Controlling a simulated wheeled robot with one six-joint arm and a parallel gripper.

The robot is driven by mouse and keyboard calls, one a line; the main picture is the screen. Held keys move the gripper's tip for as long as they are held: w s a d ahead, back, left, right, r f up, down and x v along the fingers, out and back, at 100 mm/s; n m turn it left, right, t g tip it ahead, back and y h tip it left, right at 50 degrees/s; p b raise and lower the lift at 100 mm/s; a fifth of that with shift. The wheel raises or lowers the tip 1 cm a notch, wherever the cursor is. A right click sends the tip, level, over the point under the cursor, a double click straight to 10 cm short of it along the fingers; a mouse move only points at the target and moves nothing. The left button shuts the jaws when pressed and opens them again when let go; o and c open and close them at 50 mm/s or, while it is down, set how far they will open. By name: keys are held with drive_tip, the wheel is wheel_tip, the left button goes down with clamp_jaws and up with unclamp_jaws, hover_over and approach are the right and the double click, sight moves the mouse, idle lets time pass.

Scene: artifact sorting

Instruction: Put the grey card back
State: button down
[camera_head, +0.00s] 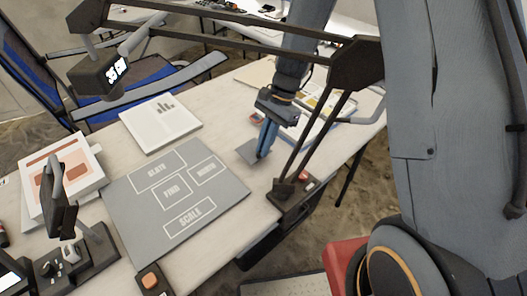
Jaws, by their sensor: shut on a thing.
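The small grey card (247,152) shows at the tips of my gripper (262,154), right of the grey mat's top right corner. My gripper points down and is shut on the card; its blue fingers cover the card's right part. I cannot tell whether the card touches the table or is just above it. The grey mat (126,209) lies flat on the table, with several white outlined boxes. One reads FIND and one SCALE; no object lies in any box.
A white book (160,122) lies behind the mat, and a stack with an orange cover (62,178) at its left. A black lamp arm (255,20) crosses above the table (220,103); its base (292,197) stands right of the mat. A blue chair (130,98) is behind.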

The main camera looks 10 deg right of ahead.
drive_tip(key=shift+f, duration=1.5)
drive_tip(key=c, duration=1.9)
unclamp_jaws()
drive_tip(key=shift+f, duration=0.1)
drive_tip(key=b+v, duration=0.1)
drive_tip(key=v, duration=1.1)
drive_tip(key=shift+b, duration=0.3)
